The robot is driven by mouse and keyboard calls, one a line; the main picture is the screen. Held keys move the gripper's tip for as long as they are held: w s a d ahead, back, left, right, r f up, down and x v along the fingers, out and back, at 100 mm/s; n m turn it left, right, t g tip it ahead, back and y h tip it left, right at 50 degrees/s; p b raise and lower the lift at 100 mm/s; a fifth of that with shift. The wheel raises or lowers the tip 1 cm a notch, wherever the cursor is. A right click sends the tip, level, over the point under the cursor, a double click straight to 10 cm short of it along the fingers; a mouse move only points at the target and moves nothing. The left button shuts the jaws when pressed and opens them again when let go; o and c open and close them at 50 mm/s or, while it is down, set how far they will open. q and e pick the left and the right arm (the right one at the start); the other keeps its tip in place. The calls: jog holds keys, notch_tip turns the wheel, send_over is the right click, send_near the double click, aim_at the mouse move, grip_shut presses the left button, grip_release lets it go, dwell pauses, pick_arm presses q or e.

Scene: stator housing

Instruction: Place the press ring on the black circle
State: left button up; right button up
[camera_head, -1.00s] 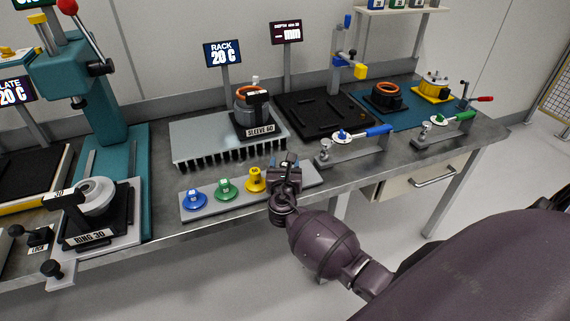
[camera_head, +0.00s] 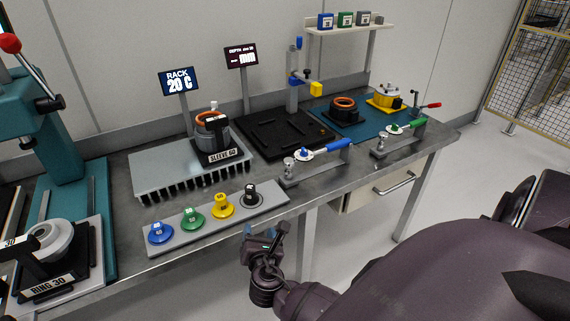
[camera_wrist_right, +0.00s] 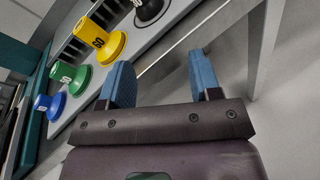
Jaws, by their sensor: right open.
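A grey tray (camera_head: 176,243) along the table's front edge holds a row of knobbed, numbered pieces: blue (camera_head: 160,232), green (camera_head: 192,219), yellow (camera_head: 222,205) and black. The black press ring (camera_head: 250,195) stands upright at the right end, on what looks like the black circle; its base hides most of that spot. It also shows cut off at the top of the right wrist view (camera_wrist_right: 150,10). My right gripper (camera_head: 264,236) is open and empty, in front of the table edge and apart from the tray. In the wrist view its blue fingertips (camera_wrist_right: 161,83) are spread. My left gripper is out of view.
A teal press (camera_head: 55,130) with the RING 30 fixture (camera_head: 45,275) stands left. Open floor lies before the table.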

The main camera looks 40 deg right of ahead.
jog(key=s+a+f+m+g+y, duration=0.1)
jog(key=s+f+m+y, duration=0.2)
jog(key=s+m, duration=0.5)
jog(key=s+a+f+m+y, duration=0.2)
jog(key=s+f+m+y, duration=0.2)
jog(key=s+m, duration=0.5)
jog(key=m+y, duration=0.1)
jog(key=m, duration=0.6)
jog(key=shift+s+a+g, duration=0.25)
jog(key=shift+s+g, duration=0.05)
jog(key=shift+g, duration=0.1)
